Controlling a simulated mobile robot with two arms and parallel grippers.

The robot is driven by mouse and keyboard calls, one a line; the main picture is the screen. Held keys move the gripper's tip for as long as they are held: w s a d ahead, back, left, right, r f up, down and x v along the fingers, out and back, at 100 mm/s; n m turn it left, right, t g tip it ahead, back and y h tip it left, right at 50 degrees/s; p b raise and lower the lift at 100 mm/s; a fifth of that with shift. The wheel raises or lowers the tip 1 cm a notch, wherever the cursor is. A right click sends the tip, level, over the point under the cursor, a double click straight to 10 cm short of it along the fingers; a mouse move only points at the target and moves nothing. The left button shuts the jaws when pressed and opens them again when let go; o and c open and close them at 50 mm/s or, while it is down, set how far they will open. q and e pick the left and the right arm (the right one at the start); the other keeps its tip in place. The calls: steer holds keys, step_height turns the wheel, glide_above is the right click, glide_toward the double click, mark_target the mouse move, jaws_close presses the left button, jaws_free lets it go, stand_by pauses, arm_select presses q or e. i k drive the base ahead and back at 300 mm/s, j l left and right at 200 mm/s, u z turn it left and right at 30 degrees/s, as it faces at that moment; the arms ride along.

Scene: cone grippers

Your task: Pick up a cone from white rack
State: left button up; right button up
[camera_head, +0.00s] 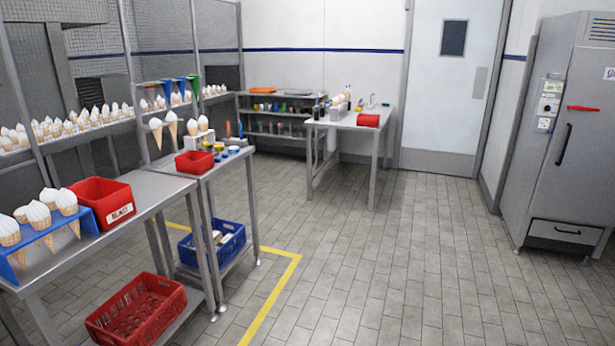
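A small white rack (207,137) stands on the further metal table at the left, behind a red bin. Cones with white tops stand at it, one of them a cone (193,128) at its left side. Two larger cones, a left one (156,131) and a right one (172,124), show just left of the rack, points down; I cannot tell what holds them. Neither of my grippers is in view.
A blue rack (45,233) with several cones and a red bin (103,203) stand on the nearer table. A red crate (135,310) and a blue crate (212,243) sit low beneath the tables. The tiled floor (400,260) in the middle is clear; a grey cabinet (565,130) stands right.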

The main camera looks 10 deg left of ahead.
mark_target(192, 126)
steer(key=i, duration=2.5)
steer(key=i+u, duration=0.15)
steer(key=i, duration=0.35)
steer(key=i+l+u, duration=0.2)
steer(key=i, duration=0.3)
steer(key=i+l+u, duration=0.15)
steer(key=i, duration=0.3)
